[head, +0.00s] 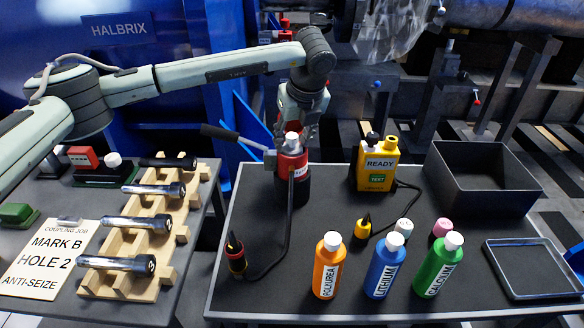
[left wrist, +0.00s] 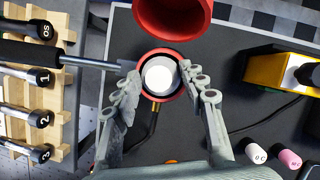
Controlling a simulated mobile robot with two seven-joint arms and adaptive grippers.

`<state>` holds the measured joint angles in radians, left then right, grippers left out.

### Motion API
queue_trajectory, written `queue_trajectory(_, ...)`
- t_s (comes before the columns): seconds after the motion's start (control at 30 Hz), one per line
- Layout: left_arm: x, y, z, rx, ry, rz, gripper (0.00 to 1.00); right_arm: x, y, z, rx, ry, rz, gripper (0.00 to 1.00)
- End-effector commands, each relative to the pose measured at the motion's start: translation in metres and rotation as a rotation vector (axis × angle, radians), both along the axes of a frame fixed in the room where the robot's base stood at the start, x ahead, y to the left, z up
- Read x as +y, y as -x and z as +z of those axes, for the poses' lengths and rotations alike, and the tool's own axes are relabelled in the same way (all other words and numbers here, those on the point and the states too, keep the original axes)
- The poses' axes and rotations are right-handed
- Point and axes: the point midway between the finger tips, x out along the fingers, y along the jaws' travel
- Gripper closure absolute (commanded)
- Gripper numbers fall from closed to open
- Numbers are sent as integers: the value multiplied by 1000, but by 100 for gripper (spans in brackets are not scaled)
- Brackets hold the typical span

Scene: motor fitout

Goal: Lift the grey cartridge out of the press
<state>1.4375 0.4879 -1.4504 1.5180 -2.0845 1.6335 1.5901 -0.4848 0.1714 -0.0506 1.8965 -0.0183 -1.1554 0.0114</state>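The press (head: 292,165) is an upright red and black cylinder with a lever, near the back left of the dark table. The pale, round top of the cartridge (left wrist: 160,75) shows inside the press's red rim (left wrist: 143,60) in the left wrist view. It also shows as a light cap in the head view (head: 292,139). My left gripper (left wrist: 161,80) is above the press, its fingers apart on either side of the cartridge top, with a gap visible. The cartridge's lower body is hidden in the press. My right gripper is not in view.
The lever (head: 238,137) sticks out left of the press. A red hollow part (left wrist: 172,15) lies just beyond the rim. A yellow tester (head: 377,165), several bottles (head: 385,265), a black bin (head: 485,195) and a flat tray (head: 530,270) stand to the right. A wooden rack (head: 180,235) is left.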

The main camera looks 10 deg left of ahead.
Motion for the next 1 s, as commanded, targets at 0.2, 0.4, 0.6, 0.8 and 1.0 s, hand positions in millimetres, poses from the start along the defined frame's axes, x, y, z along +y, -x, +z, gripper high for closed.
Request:
queue_trajectory(0.2, 0, 0, 0, 0, 0, 0, 91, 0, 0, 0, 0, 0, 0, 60)
queue_trajectory(0.4, 0, 0, 1, -1, -1, 0, 100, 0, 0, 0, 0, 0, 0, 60)
queue_trajectory(0.6, 0, 0, 3, -2, 1, 1, 100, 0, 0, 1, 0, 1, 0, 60)
queue_trajectory(0.8, 0, -1, 21, -4, 0, 0, 100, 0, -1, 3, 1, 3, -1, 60)
queue_trajectory(1.0, 0, -1, 56, -4, 1, 0, 100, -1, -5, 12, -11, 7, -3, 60)
